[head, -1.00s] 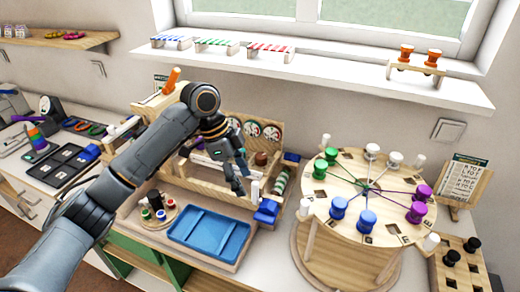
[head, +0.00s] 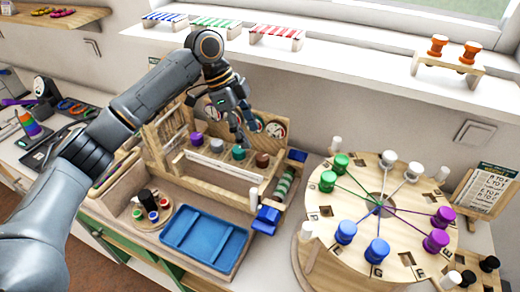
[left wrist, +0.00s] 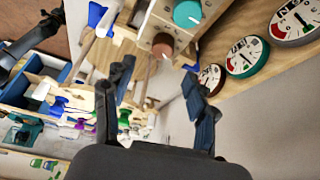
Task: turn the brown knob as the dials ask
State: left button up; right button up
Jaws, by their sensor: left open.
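The brown knob (head: 262,160) sits at the right end of a row of knobs on the wooden bead board, beside the teal knob (head: 239,153). In the left wrist view the brown knob (left wrist: 163,46) lies just beyond my fingertips, roughly between them, with the teal knob (left wrist: 187,14) past it. My left gripper (head: 244,133) is open and empty, above and behind the knob row, close to the round dials (head: 275,130). The dials also show at right in the left wrist view (left wrist: 247,57). My gripper partly hides some dials in the head view. My right gripper is not in view.
A blue tray (head: 205,238) lies in front of the knobs. A round wooden board (head: 400,235) with coloured spools stands at right. A window shelf (head: 350,75) runs above, behind my arm. A purple knob (head: 196,139) stands at the left of the row.

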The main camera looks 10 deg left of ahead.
aim_at(262, 157)
pick_arm(q)
jog(key=x, duration=0.3)
jog(key=p+x, duration=0.1)
jog(key=x, duration=0.2)
jog(key=shift+w+d+f, duration=0.15)
jog(key=shift+w+f, duration=0.1)
jog(key=shift+f, duration=0.05)
jog(key=shift+d+f, duration=0.15)
jog(key=shift+f, duration=0.2)
jog(key=shift+s+d+f, duration=0.1)
jog(key=shift+d+f, duration=0.05)
jog(key=shift+f, duration=0.2)
jog(key=shift+c, duration=0.2)
jog(key=shift+p, duration=0.3)
jog(key=c, duration=1.1)
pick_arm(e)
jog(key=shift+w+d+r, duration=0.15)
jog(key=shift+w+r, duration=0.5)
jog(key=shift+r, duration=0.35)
